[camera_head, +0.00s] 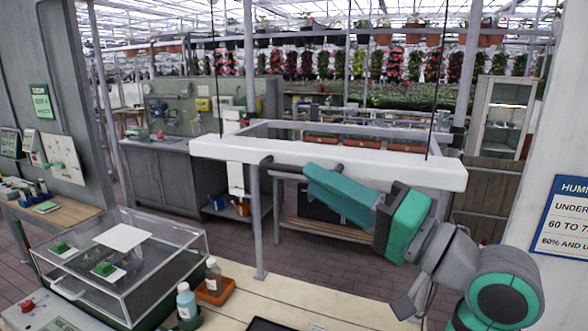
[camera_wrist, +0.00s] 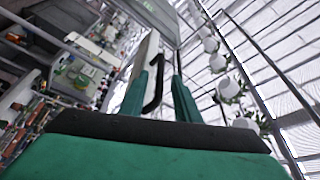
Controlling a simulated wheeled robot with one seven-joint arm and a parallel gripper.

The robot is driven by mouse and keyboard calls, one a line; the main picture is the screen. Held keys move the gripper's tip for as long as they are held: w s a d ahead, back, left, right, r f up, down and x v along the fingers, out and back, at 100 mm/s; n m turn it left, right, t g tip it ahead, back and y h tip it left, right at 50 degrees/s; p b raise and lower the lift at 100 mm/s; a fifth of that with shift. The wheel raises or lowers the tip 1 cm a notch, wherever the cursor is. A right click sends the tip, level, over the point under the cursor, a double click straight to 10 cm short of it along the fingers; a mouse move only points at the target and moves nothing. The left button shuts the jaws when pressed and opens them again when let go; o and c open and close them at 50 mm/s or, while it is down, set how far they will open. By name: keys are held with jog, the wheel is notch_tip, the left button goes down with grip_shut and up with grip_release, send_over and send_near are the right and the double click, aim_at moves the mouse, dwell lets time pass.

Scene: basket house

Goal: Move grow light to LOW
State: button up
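The grow light (camera_head: 225,149) is a long white bar hanging level from two thin dark cables in the middle of the head view. A dark bar handle (camera_head: 280,163) sits on its near face. My gripper (camera_head: 311,178) has teal fingers and reaches in from the right, its tips at the handle's right end. In the wrist view, the white light (camera_wrist: 146,52) runs beyond the fingers. The black handle (camera_wrist: 156,88) shows between the two fingers of my gripper (camera_wrist: 160,78), which stand apart. Whether the fingers touch the handle cannot be told.
A clear-lidded box (camera_head: 130,260) and bottles (camera_head: 187,303) stand on the bench (camera_head: 300,295) below. A white plate (camera_head: 236,178) is on the post under the light. A humidity sign (camera_head: 568,225) is on the right wall. The space around the bar is open.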

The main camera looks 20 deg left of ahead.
aim_at(294, 170)
jog(key=shift+x, duration=3.15)
grip_shut()
